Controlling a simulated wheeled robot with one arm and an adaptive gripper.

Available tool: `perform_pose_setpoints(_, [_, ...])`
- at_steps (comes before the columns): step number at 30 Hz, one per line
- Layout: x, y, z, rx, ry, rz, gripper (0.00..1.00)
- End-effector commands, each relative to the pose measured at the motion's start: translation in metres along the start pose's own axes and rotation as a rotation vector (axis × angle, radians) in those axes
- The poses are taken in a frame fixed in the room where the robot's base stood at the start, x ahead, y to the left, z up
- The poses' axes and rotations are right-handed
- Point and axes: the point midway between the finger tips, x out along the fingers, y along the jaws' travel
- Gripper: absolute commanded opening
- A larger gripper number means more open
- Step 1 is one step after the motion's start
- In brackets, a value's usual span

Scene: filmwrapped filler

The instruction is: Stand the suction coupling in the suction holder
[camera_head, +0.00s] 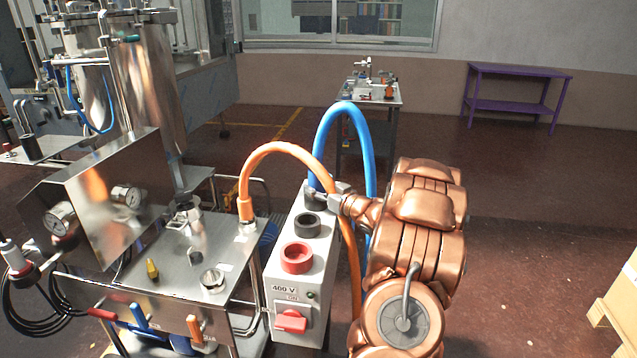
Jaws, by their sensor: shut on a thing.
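My gripper (322,192) is shut at the lower end of a thick blue hose (338,115), above the far end of a grey box. The coupling at that hose end is mostly hidden by the fingers. The hose arches up from it and down behind my arm. On the box top stand a black ring holder (306,226), just nearer than the gripper, and a red ring holder (296,258) closer to me. No label shows which one is the suction holder. An orange hose (290,149) ends in a metal coupling (245,208) standing upright on the steel deck at left.
The grey box (283,310) has a red switch marked 400 V on its front. The steel deck (165,255) carries gauges, a yellow fitting and a round cap. A small table (398,98) and purple bench (515,105) stand far back.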

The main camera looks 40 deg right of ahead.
Motion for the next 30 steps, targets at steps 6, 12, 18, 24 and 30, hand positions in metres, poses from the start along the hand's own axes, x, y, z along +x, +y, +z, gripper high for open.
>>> perform_pose_setpoints(6, [0.0029, -0.006, 0.0025, 0.005, -0.003, -0.013, 0.0])
perform_pose_setpoints(12, [0.0035, -0.0063, -0.0007, 0.003, 0.002, -0.014, 0.0])
perform_pose_setpoints(18, [0.004, -0.0064, -0.0023, 0.001, 0.007, -0.014, 0.0])
perform_pose_setpoints(24, [0.0042, -0.0061, -0.0026, -0.001, 0.01, -0.014, 0.0])
perform_pose_setpoints(30, [0.0042, -0.0056, -0.002, -0.002, 0.012, -0.013, 0.0])
